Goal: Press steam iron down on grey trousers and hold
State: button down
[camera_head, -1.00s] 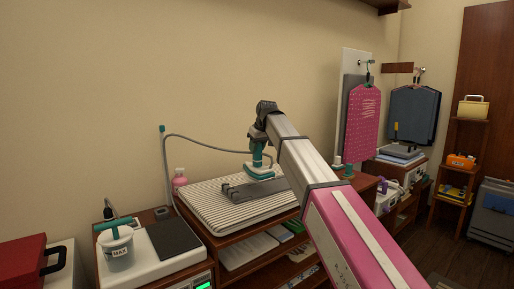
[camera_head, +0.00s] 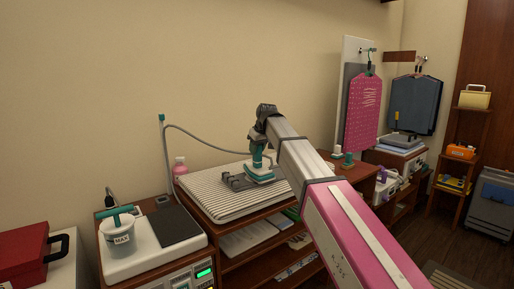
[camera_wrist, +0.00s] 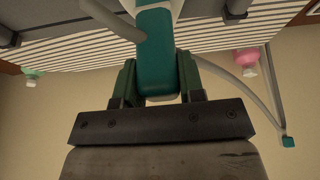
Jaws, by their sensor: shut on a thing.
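The steam iron (camera_head: 259,175), teal and white, stands upright over the grey trousers (camera_head: 236,183) on the striped ironing board (camera_head: 205,201). Its soleplate appears to rest on the cloth, but the contact line is too small to be sure. My gripper (camera_head: 259,150) is above the iron and shut on its handle. In the wrist view, my gripper's dark green fingers (camera_wrist: 157,82) stand on both sides of the teal handle (camera_wrist: 154,50). Grey trousers (camera_wrist: 62,12) show beyond it; the soleplate is hidden there.
A grey hose (camera_head: 205,137) runs from a post (camera_head: 163,140) left of the board to the iron. A pink bottle (camera_head: 180,168) stands behind the board's left end. A MAX-marked cup (camera_head: 121,238) stands on the left unit.

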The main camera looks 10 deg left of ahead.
jog(key=shift+s+f, duration=0.1)
jog(key=shift+f, duration=0.6)
dwell(3.0)
jog(key=shift+r, duration=0.15)
